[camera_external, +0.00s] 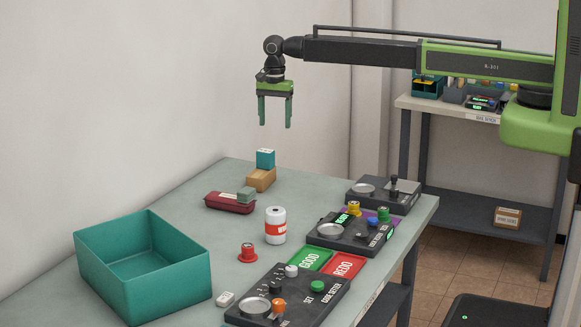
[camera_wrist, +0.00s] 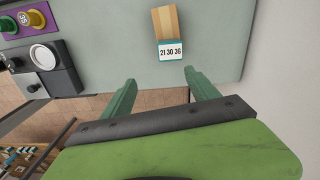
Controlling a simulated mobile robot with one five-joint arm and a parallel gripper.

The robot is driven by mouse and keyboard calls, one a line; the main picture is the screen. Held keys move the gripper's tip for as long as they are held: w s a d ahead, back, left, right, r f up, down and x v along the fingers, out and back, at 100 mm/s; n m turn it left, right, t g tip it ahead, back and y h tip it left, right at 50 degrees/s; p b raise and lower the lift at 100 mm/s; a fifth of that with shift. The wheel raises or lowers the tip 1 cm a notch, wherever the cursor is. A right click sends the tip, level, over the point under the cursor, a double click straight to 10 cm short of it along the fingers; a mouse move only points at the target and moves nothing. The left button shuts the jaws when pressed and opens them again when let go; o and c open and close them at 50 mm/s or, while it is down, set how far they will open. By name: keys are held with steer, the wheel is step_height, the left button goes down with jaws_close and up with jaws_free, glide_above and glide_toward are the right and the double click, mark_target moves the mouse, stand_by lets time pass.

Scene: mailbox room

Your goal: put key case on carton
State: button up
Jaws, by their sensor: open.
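A tan carton (camera_external: 259,181) lies near the table's far edge. A small teal block (camera_external: 265,159) with a white top rests on it. In the wrist view the block's white face (camera_wrist: 170,51) reads "21 30 36", and the carton (camera_wrist: 165,20) extends beyond it. My gripper (camera_external: 275,125) is open and empty, above and apart from the teal block. Its fingers (camera_wrist: 159,79) also show in the wrist view.
A teal bin (camera_external: 143,265) stands at the front left. A white and red can (camera_external: 276,225), a red knob-like piece (camera_external: 247,253) and black control panels (camera_external: 352,232) stand on the middle and right. Green and red pads (camera_external: 310,260) lie between the panels.

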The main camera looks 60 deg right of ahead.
steer(key=s+d+n, duration=0.5)
steer(key=s+d, duration=0.1)
steer(key=s, duration=0.4)
steer(key=s+d+n, duration=0.6)
steer(key=s, duration=0.4)
steer(key=s+d+n, duration=0.5)
steer(key=s+d, duration=0.1)
steer(key=s, duration=0.4)
steer(key=shift+s+d, duration=0.15)
steer(key=shift+d, duration=0.2)
step_height(320, 180, down, 4)
steer(key=b, duration=0.3)
steer(key=shift+r+b, duration=0.25)
steer(key=shift+b, duration=0.05)
